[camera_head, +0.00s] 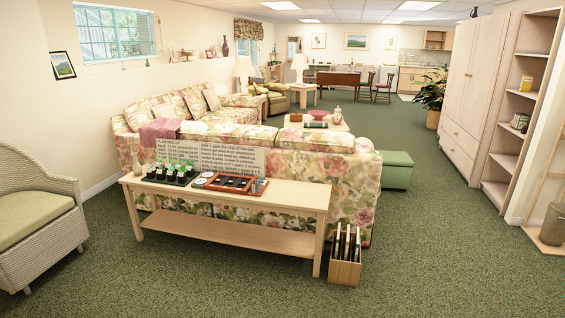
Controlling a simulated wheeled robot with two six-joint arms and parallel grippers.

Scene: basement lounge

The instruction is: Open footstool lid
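A green box-shaped footstool (397,170) stands on the carpet just right of the floral sofa's right end. Its lighter green top, the lid (396,158), looks flat and closed. The sofa hides part of its left side. Neither of my grippers shows in the head view.
A floral sofa (310,165) and a wooden console table (232,194) with bottles and a tray (229,184) stand between me and the footstool's left. A wooden box (345,271) of upright items sits by the table's right leg. Open carpet (440,235) lies right, before the wardrobe (468,95) and shelves (519,110).

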